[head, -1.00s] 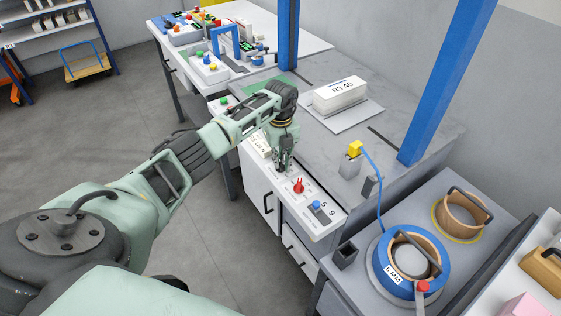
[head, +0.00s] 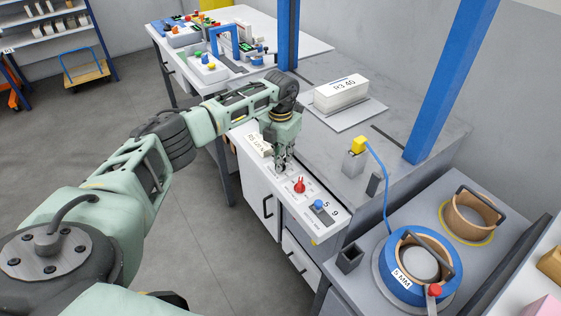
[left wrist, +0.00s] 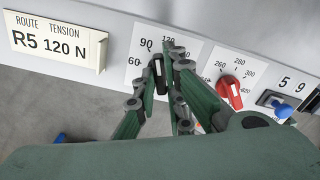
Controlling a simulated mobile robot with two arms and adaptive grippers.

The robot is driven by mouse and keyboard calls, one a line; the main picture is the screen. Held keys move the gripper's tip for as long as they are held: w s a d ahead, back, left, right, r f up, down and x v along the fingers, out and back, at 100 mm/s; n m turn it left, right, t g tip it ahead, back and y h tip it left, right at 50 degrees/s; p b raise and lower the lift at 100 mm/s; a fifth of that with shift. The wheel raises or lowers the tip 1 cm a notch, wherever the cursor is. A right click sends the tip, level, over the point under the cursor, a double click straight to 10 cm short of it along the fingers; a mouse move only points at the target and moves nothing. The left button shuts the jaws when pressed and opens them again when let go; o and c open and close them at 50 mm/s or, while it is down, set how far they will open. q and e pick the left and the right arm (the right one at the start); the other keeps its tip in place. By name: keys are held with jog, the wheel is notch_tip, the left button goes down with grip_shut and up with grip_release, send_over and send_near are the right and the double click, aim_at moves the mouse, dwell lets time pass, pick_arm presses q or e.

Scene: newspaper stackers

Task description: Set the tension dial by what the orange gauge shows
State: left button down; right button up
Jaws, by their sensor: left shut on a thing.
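My left gripper (head: 282,166) points down at the pale control panel on the bench front. In the left wrist view its fingers (left wrist: 167,68) are shut on a small black dial knob (left wrist: 158,76), mostly hidden between them. The dial's white scale plate (left wrist: 136,50) shows 60, 90 and 120 around the knob; its exact setting is hard to read. A card (left wrist: 58,42) left of it reads ROUTE R5, TENSION 120 N. I cannot make out an orange gauge. My right gripper is not in view.
Right of the dial are a red knob (left wrist: 233,90) with a higher scale and a blue knob (left wrist: 283,109) beside the digits 5 and 9. A block (head: 341,90) marked R3 40 lies on the bench. A blue spool (head: 394,285) stands at right.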

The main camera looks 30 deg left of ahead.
pick_arm(q)
jog(key=shift+w+r+m+b, duration=0.1)
jog(key=shift+m+b, duration=0.65)
jog(key=shift+m, duration=1.35)
jog(key=c, duration=1.8)
grip_release()
jog(key=shift+r, duration=0.1)
notch_tip(320, 180, up, 12)
jog(key=shift+f, duration=0.1)
jog(key=shift+f, duration=0.1)
